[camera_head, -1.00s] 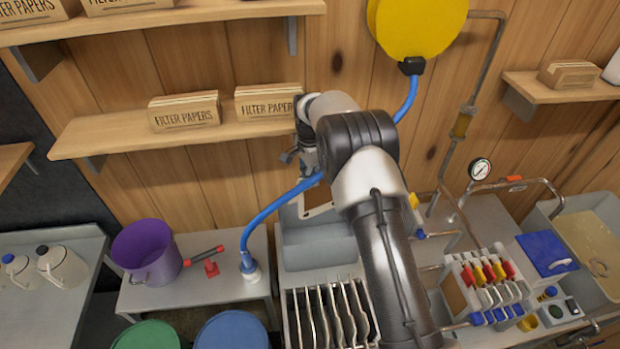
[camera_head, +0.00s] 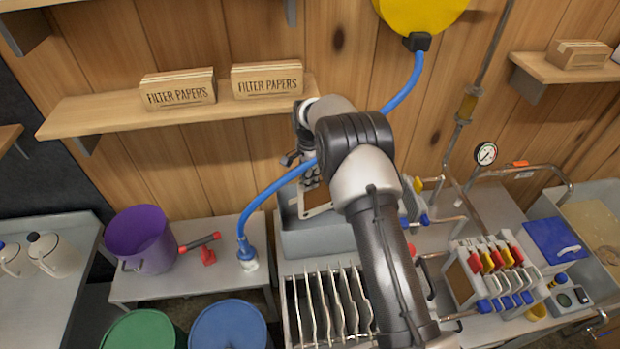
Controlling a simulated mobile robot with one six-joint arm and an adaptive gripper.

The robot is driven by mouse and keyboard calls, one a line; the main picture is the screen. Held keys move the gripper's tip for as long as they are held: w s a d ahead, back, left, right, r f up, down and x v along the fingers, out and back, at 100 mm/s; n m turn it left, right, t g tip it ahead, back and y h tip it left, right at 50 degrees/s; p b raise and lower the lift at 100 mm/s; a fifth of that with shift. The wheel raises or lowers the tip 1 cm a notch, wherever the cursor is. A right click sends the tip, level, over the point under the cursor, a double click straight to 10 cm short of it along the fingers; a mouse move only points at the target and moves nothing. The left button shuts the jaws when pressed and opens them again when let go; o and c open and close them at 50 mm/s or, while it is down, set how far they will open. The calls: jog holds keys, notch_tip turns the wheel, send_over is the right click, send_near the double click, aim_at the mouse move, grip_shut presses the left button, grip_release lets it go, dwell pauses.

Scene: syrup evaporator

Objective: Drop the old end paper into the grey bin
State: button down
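My gripper (camera_head: 311,181) points down over the grey bin (camera_head: 310,243), partly hidden by my own arm. The old end paper (camera_head: 317,208), a brownish sheet with a pale edge, hangs tilted just below the fingers. The fingers appear shut on its upper edge, though they are small in this view. The sheet is over the bin's opening, and its lower edge seems close to the bin's near wall. I cannot tell whether they touch. The right part of the bin is behind my arm.
A blue hose (camera_head: 266,195) runs past my gripper to the side bench. A rack of upright plates (camera_head: 325,305) stands in front of the bin. A purple bucket (camera_head: 141,240) is at left. A shelf with filter paper boxes (camera_head: 178,90) is above left.

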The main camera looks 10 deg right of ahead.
aim_at(309, 193)
notch_tip(309, 193, down, 6)
jog(key=b, duration=0.3)
jog(key=shift+f+b, duration=0.15)
jog(key=shift+b, duration=0.25)
jog(key=c, duration=1.7)
grip_release()
jog(key=o, duration=0.3)
jog(key=shift+r+p, duration=1.95)
jog(key=shift+r, duration=2.15)
